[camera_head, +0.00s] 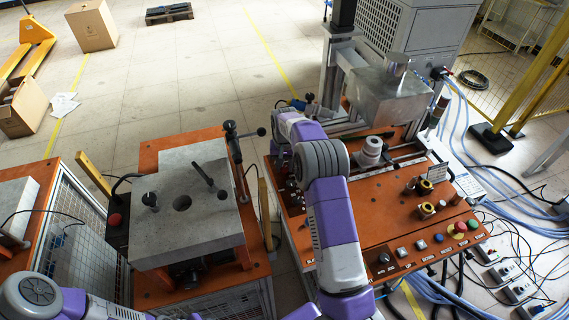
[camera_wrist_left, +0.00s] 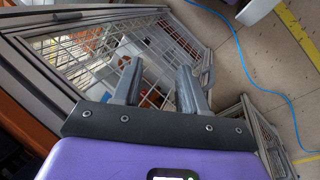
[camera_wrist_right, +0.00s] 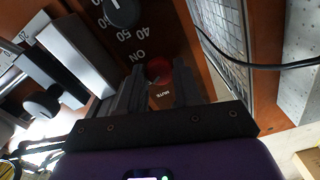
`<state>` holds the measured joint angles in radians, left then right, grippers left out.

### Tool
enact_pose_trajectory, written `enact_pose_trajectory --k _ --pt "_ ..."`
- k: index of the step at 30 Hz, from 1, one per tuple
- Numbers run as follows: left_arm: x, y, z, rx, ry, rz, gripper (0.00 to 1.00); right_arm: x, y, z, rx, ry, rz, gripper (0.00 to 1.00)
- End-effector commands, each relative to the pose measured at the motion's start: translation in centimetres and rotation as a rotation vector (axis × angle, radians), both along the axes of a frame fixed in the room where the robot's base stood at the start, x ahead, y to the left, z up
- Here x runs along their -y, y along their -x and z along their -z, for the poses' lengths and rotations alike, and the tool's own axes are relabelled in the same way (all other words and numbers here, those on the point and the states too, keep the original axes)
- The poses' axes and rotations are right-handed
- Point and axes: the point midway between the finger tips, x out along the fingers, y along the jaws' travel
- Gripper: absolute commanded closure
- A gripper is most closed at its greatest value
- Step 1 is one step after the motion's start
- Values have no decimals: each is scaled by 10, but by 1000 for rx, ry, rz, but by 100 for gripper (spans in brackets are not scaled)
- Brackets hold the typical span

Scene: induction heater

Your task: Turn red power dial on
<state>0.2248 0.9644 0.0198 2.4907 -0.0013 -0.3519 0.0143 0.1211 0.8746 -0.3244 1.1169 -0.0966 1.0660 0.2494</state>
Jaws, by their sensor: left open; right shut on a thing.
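The red power dial (camera_wrist_right: 158,71) shows in the right wrist view between my right gripper's fingertips. White lettering, including "ON", is on the dark panel beside it. My right gripper (camera_wrist_right: 159,82) is shut on this dial; the fingers hide part of it, and its exact angle is hard to read. In the head view my right arm reaches over the orange machine table (camera_head: 385,235) and hides the dial. My left gripper (camera_wrist_left: 160,70) is open and empty, in front of a wire mesh cage (camera_wrist_left: 85,50).
A black knob (camera_wrist_right: 122,10) with a numbered scale is close to the red dial. A grey block (camera_head: 185,225) stands on the left machine. Buttons (camera_head: 458,227) line the table's front right. Blue hoses (camera_head: 468,130) and cables lie on the right. The floor behind is mostly clear.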

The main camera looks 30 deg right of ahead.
Motion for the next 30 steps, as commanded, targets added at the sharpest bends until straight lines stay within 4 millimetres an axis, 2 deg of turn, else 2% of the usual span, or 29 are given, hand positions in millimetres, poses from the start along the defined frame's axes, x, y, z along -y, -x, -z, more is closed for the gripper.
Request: enact_pose_trajectory --k 30 --pt "0 0 -31 0 0 0 57 0 0 -2 2 2 957 97"
